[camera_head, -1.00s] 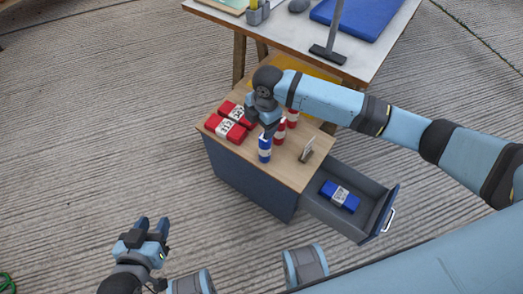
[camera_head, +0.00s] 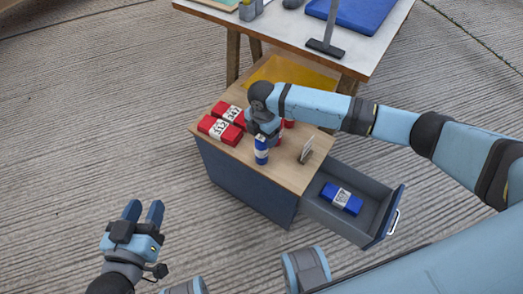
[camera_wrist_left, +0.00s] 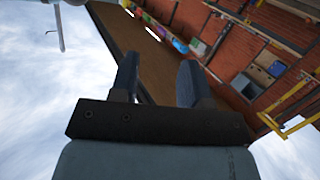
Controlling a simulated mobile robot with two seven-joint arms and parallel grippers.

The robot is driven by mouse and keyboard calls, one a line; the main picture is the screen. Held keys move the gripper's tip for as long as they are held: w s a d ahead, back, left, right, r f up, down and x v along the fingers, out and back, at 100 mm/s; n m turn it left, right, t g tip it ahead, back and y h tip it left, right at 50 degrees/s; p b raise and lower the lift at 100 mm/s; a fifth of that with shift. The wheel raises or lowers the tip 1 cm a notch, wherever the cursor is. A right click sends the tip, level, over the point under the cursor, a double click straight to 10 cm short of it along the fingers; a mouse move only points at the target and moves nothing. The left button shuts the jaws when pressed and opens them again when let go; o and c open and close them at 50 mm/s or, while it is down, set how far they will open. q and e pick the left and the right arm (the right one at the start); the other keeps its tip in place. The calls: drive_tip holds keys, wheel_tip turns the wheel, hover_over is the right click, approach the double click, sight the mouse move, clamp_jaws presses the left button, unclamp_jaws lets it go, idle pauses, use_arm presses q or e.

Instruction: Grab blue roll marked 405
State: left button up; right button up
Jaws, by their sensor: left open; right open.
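A blue roll (camera_head: 261,156) with a white band stands upright near the front edge of the cabinet top (camera_head: 285,178). Another blue roll or pack (camera_head: 333,193) with a white label lies in the open drawer (camera_head: 364,222). I cannot read either label surely as 405. My right gripper (camera_head: 264,136) is open, pointing down right at the top of the standing roll; whether it touches is unclear. My left gripper (camera_head: 143,211) is open and empty, low at the left over the floor. Its fingers (camera_wrist_left: 158,82) show empty in the left wrist view.
Red packs (camera_head: 220,130) with white labels lie left on the cabinet top. A red roll (camera_head: 289,124) is partly hidden behind my right gripper. A small card stand (camera_head: 306,150) is to the right. A table (camera_head: 290,31) stands behind.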

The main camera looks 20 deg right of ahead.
sight(262, 149)
wheel_tip(262, 149, down, 3)
drive_tip(key=shift+r+b, duration=0.1)
drive_tip(key=shift+b, duration=0.3)
drive_tip(key=shift+f, duration=0.3)
use_arm(q)
drive_tip(key=shift+w+d+r+t+h, duration=0.2)
drive_tip(key=shift+d+r+t, duration=0.1)
drive_tip(key=shift+r, duration=0.35)
drive_tip(key=shift+w+d+r+t+h, duration=0.1)
drive_tip(key=shift+d+r+t+h, duration=0.15)
drive_tip(key=shift+r, duration=0.35)
use_arm(e)
drive_tip(key=shift+c, duration=0.2)
drive_tip(key=c, duration=1)
drive_tip(key=shift+r, duration=0.1)
